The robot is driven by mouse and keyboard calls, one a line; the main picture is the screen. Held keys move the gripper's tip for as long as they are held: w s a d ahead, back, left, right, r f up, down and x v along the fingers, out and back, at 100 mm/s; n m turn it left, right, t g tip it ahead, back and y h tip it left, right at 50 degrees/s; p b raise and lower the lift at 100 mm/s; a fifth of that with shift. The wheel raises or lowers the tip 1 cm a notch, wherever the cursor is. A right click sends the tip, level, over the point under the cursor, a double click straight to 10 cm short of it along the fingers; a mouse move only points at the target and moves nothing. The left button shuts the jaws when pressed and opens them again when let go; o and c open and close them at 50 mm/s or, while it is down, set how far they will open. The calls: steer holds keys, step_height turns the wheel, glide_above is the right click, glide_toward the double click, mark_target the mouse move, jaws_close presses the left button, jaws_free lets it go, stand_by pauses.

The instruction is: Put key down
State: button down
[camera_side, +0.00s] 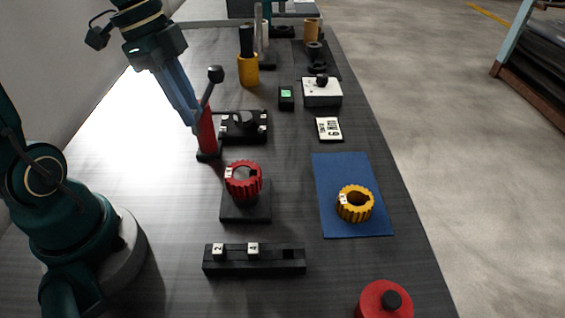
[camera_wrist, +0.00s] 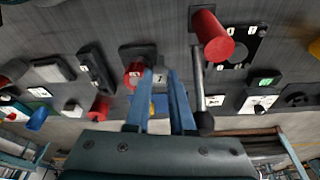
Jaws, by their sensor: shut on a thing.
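My gripper (camera_wrist: 160,75) is shut on a small white key (camera_wrist: 160,78) that seems to be marked 1, seen between the two blue fingertips in the wrist view. In the side view the fingers (camera_side: 195,124) slant down at a red cylinder's left edge, and I cannot make out the key there. The black rail (camera_side: 287,266) at the front holds two white keys, marked 2 (camera_side: 218,249) and 4 (camera_side: 253,248). A dark slot shows at its right end.
The red cylinder (camera_side: 207,135) and a grey rod with a black ball (camera_side: 215,74) stand close to my fingers. A red ring (camera_side: 243,181) sits on a black base. A yellow ring (camera_side: 355,204) lies on a blue mat (camera_side: 337,172). A red lidded pot (camera_side: 375,305) stands front right.

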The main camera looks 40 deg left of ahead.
steer(key=w+d+r+m+g, duration=0.15)
steer(key=d+m, duration=0.25)
steer(key=m, duration=0.4)
steer(key=m+g, duration=0.3)
steer(key=m, duration=0.5)
glide_toward(289, 262)
steer(key=shift+s+d+f, duration=0.1)
steer(key=shift+s+f, duration=0.4)
steer(key=shift+f, duration=0.1)
steer(key=shift+t, duration=0.25)
steer(key=shift+w+x, duration=0.2)
steer(key=shift+x, duration=0.9)
steer(key=shift+w+x, duration=0.2)
steer(key=shift+x, duration=0.95)
steer(key=shift+f, duration=0.2)
steer(key=c, duration=0.8)
jaws_free()
